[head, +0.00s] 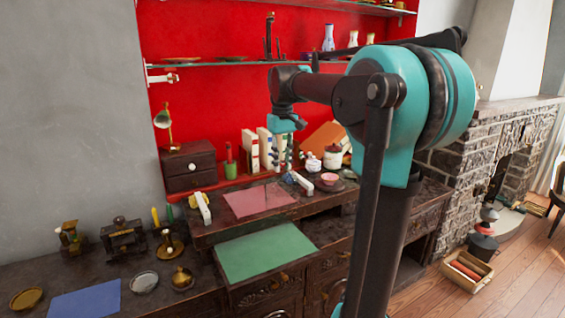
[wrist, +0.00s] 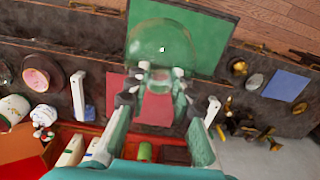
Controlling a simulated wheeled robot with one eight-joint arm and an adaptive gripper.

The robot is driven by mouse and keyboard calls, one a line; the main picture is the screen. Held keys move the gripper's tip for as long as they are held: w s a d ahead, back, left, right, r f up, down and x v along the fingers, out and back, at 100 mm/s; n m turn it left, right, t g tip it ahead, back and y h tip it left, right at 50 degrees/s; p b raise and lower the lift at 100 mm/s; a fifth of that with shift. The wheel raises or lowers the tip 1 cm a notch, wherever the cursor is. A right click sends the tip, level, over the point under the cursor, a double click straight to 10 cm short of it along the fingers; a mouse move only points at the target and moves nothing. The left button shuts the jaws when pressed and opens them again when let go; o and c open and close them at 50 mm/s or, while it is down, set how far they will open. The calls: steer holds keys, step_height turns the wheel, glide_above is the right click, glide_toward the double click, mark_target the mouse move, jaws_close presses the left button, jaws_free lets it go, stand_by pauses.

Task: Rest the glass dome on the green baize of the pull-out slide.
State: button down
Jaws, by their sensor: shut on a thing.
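The clear glass dome (wrist: 160,42) hangs at the fingertips of my gripper (wrist: 158,80) in the wrist view, its knob between the fingers. My gripper (head: 284,152) is shut on it, raised in front of the books in the head view. The dome is too transparent to make out clearly there. The green baize (head: 267,251) of the pull-out slide lies bare, lower and nearer than the gripper. In the wrist view the baize (wrist: 205,30) shows behind and beside the dome.
A pink mat (head: 258,200) lies on the raised shelf between two white brackets (head: 203,208). A pink bowl (head: 329,179) and a white jar (head: 332,158) stand right of it. Brass pieces (head: 182,278) and a blue mat (head: 86,300) lie left. A glass shelf (head: 215,64) runs above.

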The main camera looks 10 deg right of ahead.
steer(key=shift+a+f, duration=0.1)
step_height(320, 180, down, 16)
stand_by(1.3)
steer(key=shift+f, duration=0.4)
stand_by(0.8)
steer(key=c, duration=1.2)
jaws_free()
steer(key=o, duration=0.5)
steer(key=shift+c, duration=0.2)
step_height(320, 180, up, 6)
